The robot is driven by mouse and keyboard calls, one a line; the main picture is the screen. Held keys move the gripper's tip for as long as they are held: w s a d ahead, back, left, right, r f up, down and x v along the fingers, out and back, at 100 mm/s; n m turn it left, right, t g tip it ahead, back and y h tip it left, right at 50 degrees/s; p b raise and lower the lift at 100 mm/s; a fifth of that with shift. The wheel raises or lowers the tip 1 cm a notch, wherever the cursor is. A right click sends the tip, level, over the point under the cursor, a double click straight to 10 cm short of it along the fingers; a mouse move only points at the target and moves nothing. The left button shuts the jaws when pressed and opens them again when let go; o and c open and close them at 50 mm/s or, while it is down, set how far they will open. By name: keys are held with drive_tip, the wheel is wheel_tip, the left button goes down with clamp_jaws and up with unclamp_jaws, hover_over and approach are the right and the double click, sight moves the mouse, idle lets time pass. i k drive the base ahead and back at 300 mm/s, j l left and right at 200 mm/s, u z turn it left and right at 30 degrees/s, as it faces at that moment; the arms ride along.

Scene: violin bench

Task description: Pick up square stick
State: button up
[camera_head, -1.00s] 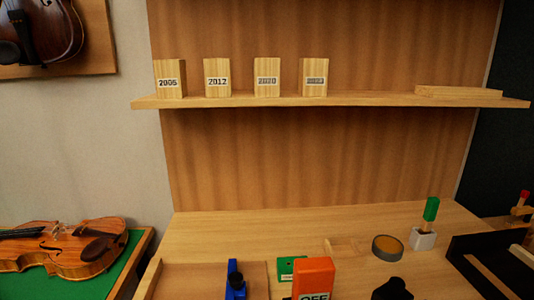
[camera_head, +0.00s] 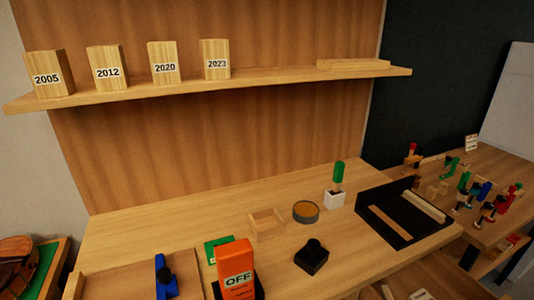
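I cannot tell for sure which piece is the square stick. A long, pale wooden bar (camera_head: 352,65) lies flat at the right end of the wall shelf. Two more wooden strips are at the black tray on the right of the bench: a brownish one (camera_head: 398,222) in the middle and a paler one (camera_head: 424,207) along its right side. My gripper is not in view.
The shelf (camera_head: 270,76) also bears several wood blocks labelled 2005 to 2023. On the bench (camera_head: 150,228) stand an orange OFF box (camera_head: 236,270), a black block (camera_head: 312,257), a round tin (camera_head: 306,211), a small wooden tray (camera_head: 266,224) and a green-handled tool (camera_head: 339,173) in a white holder.

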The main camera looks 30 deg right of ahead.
sight(434, 212)
drive_tip(key=z, duration=1.35)
drive_tip(key=l+z, duration=0.1)
drive_tip(key=l, duration=0.35)
drive_tip(key=i+l, duration=0.15)
drive_tip(key=l, duration=0.25)
drive_tip(key=k+z, duration=0.05)
